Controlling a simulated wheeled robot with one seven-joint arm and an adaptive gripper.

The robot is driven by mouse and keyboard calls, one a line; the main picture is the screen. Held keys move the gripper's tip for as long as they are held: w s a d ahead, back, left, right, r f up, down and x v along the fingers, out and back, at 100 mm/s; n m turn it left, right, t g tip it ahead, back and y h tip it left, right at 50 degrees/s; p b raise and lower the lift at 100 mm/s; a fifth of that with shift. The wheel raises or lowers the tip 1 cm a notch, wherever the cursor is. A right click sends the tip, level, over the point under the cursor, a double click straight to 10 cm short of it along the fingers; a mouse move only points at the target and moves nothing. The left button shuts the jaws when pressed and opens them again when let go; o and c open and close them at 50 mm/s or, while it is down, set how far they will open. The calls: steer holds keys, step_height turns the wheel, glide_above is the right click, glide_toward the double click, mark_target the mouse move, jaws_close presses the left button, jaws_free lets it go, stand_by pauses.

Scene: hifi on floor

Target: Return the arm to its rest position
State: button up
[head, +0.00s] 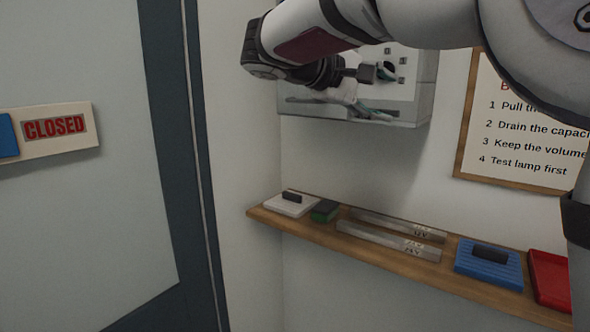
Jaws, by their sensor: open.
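My arm reaches in from the upper right, and its wrist bends at the upper middle of the head view. My gripper (376,93) is open in front of a grey wall-mounted box (418,88) with small dark sockets or switches on its face. I see nothing held between the fingers. The gripper partly hides the box, and I cannot tell whether the two touch.
A wooden shelf (290,232) below holds a white block (284,207), a green block (325,211), two grey bars (388,241), a blue block (488,266) and a red tray (549,277). A framed notice (520,130) hangs right; a door with a CLOSED sign (55,128) is left.

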steer(key=s+d+f+m+g+y, duration=0.1)
steer(key=s+d+f+y, duration=0.25)
steer(key=s+f, duration=0.2)
steer(key=s+d+f+m+g+y, duration=0.1)
steer(key=s+d+f+g+y, duration=0.1)
steer(key=s+d+f, duration=0.4)
steer(key=s+a+f+m+y, duration=0.2)
steer(key=s+f, duration=0.4)
steer(key=s, duration=0.3)
steer(key=s+a+f+m+t+y+b, duration=0.1)
steer(key=s+a+f+m+y, duration=0.1)
steer(key=s+a+f+y, duration=0.3)
steer(key=s+f, duration=0.1)
steer(key=s, duration=0.3)
steer(key=shift+s+f, duration=0.25)
steer(key=shift+s, duration=0.05)
